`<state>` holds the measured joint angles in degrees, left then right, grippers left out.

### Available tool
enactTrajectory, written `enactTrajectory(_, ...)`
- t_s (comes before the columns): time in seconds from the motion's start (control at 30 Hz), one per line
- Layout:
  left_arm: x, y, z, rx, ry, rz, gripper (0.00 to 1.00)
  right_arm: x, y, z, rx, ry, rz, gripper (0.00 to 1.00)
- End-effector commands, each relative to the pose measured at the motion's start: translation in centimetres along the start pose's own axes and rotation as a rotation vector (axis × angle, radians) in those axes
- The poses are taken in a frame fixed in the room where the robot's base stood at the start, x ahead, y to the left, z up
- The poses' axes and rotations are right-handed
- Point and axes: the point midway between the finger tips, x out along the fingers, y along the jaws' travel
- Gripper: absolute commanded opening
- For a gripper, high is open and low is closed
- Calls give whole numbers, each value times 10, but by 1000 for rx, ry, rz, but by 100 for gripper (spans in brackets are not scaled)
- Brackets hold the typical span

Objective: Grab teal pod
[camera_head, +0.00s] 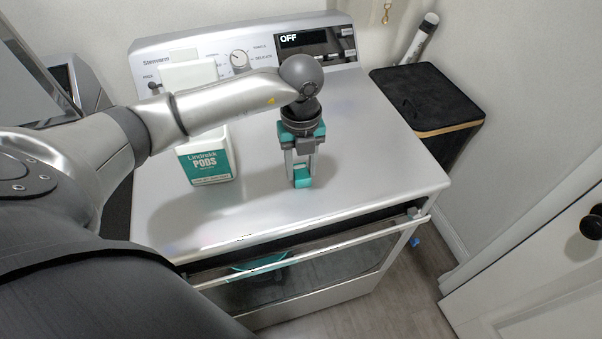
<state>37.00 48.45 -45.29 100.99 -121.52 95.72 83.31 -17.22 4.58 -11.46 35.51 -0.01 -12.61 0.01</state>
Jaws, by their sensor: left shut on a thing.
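A white and teal pods box (207,165) stands to the left of the gripper, partly hidden behind my left arm. My right gripper is not in view.
The control panel (300,42) at the back reads OFF. A glass front panel with a handle (310,252) runs along the near edge, with something teal behind it. A black bin (428,97) stands at the right. The washer top right of my gripper is clear.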

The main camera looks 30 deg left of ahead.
Motion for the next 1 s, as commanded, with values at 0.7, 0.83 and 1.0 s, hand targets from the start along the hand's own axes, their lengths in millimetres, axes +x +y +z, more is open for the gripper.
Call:
enactTrajectory(0.7, -28, -1, 1, 1, -3, -3, 0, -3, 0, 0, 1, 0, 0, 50)
enactTrajectory(0.83, -60, -1, 2, 1, -6, -5, 0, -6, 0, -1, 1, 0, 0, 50)
enactTrajectory(1.0, -113, -1, 1, 1, -6, -7, 0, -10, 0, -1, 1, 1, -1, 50)
